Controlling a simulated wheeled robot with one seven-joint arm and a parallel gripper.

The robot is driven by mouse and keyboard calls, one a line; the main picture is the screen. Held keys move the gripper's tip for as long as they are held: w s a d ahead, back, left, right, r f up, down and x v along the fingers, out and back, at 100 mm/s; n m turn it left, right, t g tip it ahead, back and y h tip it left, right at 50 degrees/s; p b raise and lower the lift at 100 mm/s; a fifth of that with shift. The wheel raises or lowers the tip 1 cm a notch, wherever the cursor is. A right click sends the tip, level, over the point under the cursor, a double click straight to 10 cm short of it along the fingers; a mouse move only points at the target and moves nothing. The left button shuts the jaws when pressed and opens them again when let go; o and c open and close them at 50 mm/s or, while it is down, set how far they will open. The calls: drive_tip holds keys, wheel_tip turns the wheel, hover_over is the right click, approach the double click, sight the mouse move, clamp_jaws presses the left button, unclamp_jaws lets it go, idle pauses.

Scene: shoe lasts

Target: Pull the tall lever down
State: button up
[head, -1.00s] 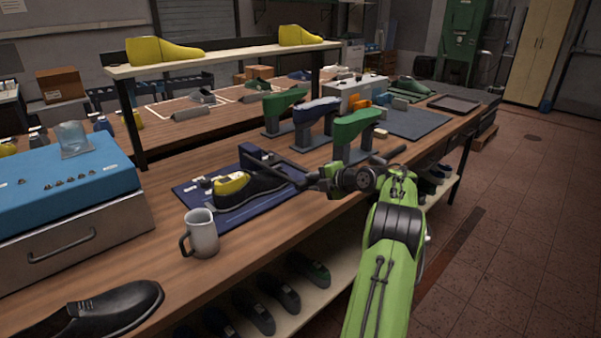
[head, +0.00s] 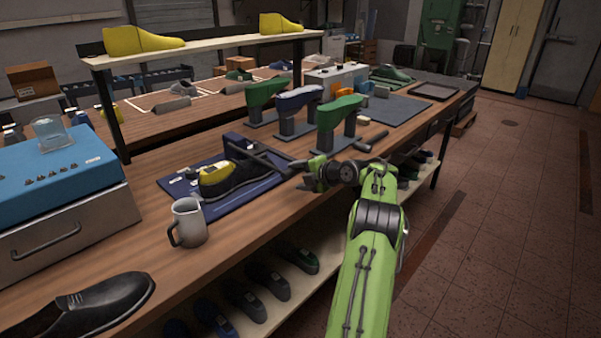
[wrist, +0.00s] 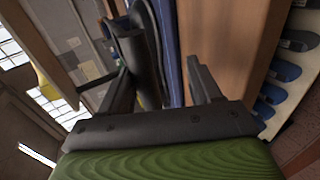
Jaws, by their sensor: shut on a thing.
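A dark lever (head: 268,155) belongs to a navy stand (head: 234,146) on a blue base plate (head: 173,186). It slants low towards the right, over a black shoe with a yellow top (head: 235,178). My gripper (head: 303,174) is at the lever's right end, above the bench's front edge, and is shut on it. In the wrist view, a dark rounded bar (wrist: 139,58) lies between my gripper's fingers (wrist: 160,75), close to the left one. The grip itself is small and partly hidden in the head view.
A grey mug (head: 188,223) stands in front of the base plate. Three lasts on stands, including a green one (head: 338,112), are behind my gripper. A dark handle (head: 370,141) shows to the right.

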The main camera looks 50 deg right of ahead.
drive_tip(key=p+v, duration=0.1)
drive_tip(key=v, duration=1.4)
drive_tip(key=shift+s, duration=0.35)
drive_tip(key=shift+a+r, duration=0.1)
